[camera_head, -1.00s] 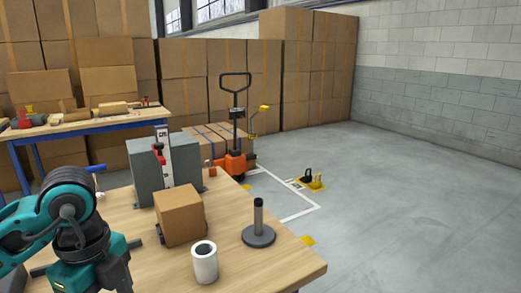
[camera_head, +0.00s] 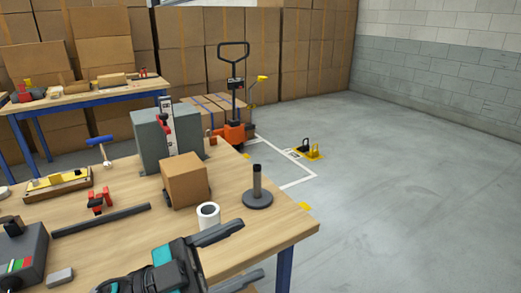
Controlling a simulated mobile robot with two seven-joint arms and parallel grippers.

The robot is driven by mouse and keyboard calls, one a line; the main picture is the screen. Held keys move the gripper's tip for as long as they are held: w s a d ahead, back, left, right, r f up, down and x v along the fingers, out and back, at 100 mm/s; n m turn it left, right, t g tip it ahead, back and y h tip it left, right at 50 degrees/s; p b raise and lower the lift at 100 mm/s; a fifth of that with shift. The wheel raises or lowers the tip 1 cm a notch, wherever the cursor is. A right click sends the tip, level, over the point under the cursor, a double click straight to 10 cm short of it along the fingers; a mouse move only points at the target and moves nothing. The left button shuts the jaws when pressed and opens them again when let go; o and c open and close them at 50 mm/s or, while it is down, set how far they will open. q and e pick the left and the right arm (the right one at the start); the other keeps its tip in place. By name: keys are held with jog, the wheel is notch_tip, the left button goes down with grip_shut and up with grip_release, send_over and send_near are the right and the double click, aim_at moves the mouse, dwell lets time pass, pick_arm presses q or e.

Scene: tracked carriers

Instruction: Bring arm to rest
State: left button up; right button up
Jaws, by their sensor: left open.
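My left gripper (camera_head: 250,248) is at the bottom middle, low in the picture by the front right edge of the wooden table (camera_head: 130,235). Its two dark fingers are apart and point right, with nothing between them. A teal and black part of my arm shows behind the fingers. The white roll (camera_head: 208,215) stands just beyond the upper finger; I cannot tell whether they touch. My right gripper is not in view.
On the table are a cardboard box (camera_head: 186,182), a dark post on a round base (camera_head: 257,188), a grey block (camera_head: 165,142), a red clamp (camera_head: 100,201), a dark bar (camera_head: 100,221) and a blue-headed hammer (camera_head: 99,142). An orange pallet truck (camera_head: 234,132) stands behind. The floor at right is clear.

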pick_arm(q)
jog(key=w+a+f+n+t+y+p, duration=0.1)
jog(key=w+a+f+n+t+y, duration=0.4)
jog(key=a+f+n+t+y, duration=0.65)
jog(key=s+a+f+n+g+y, duration=0.1)
jog(key=s+f+n+g+y, duration=0.2)
jog(key=f, duration=0.5)
jog(key=s+a+f+n+g+y, duration=0.1)
jog(key=s+f+n+g+y, duration=0.2)
jog(key=s+f, duration=0.5)
jog(key=shift+a+f+n+y+p, duration=0.25)
jog(key=shift+f+n+y+p, duration=0.3)
jog(key=shift+y, duration=0.5)
jog(key=shift+w, duration=0.1)
